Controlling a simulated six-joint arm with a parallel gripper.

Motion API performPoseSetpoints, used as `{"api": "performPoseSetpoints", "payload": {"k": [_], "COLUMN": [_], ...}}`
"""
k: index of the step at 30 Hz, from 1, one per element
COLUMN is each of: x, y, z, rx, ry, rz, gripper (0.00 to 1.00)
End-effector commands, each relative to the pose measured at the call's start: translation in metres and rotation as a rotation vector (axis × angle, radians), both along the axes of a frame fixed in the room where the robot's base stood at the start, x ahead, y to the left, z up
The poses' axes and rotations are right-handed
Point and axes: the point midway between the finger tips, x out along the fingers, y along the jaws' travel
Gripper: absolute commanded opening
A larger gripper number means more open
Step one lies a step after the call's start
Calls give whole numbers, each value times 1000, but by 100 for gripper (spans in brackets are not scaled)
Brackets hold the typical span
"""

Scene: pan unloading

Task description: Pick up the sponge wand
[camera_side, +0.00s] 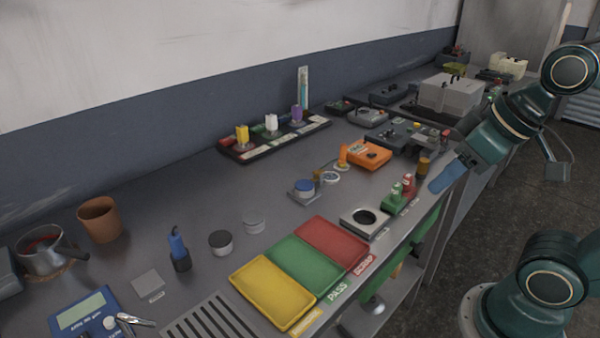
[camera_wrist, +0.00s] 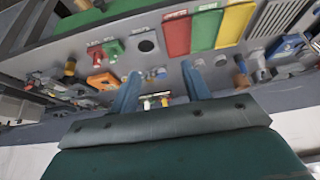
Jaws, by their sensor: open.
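I cannot tell for sure which thing is the sponge wand. A blue upright piece in a dark base (camera_side: 178,250) stands on the bench left of the trays. A tall, thin pale tube with a teal part (camera_side: 303,88) stands by the back wall. My gripper (camera_side: 446,178) is at the right in the side view, by the bench's front edge and well away from both. In the wrist view my gripper (camera_wrist: 162,90) has its two blue fingers spread, with nothing held between them.
Yellow (camera_side: 272,291), green (camera_side: 306,264) and red (camera_side: 332,243) trays lie at the front middle. A dark rack (camera_side: 252,153) stands at the back with yellow, white and purple pieces. An orange box (camera_side: 369,155) and grey devices fill the right. A pot (camera_side: 40,260) and brown cup (camera_side: 100,219) stand left.

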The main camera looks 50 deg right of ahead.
Motion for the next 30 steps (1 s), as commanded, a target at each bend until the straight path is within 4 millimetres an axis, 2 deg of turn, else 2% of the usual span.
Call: {"api": "performPoseSetpoints", "payload": {"k": [8, 14, 20, 30], "x": [2, 16, 48, 117], "y": [0, -4, -12, -35], "z": [2, 12, 31, 56], "rx": [2, 20, 57, 130], "ry": [2, 24, 63, 140], "rz": [-7, -57, -163, -391], "gripper": [47, 47, 47, 47]}}
